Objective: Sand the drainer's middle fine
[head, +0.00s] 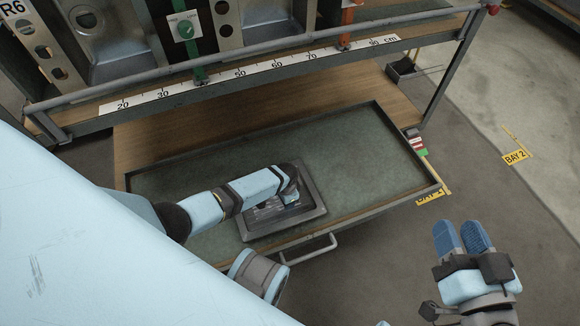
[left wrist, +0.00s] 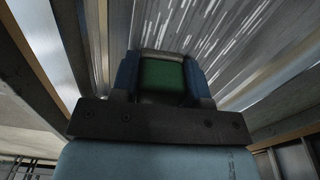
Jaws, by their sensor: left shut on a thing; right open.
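In the head view my left arm reaches over a small metal drainer (head: 268,211) set in a dark frame (head: 315,212); the arm hides part of it and the fingertips. In the left wrist view my left gripper (left wrist: 164,75) is shut on a green block (left wrist: 162,76) with a pale grey far edge. Beyond the block is a grey metal surface (left wrist: 235,38) with bright streaks. Whether the block touches this metal I cannot tell. My right gripper (head: 462,238) is open and empty, right of the drawer and clear of the bench.
The frame lies on a green mat (head: 345,145) in a pulled-out drawer with a front handle (head: 312,250). Small coloured pieces (head: 416,142) sit at its right edge. Behind are a ruler strip (head: 250,70), a rail and upright metal sinks.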

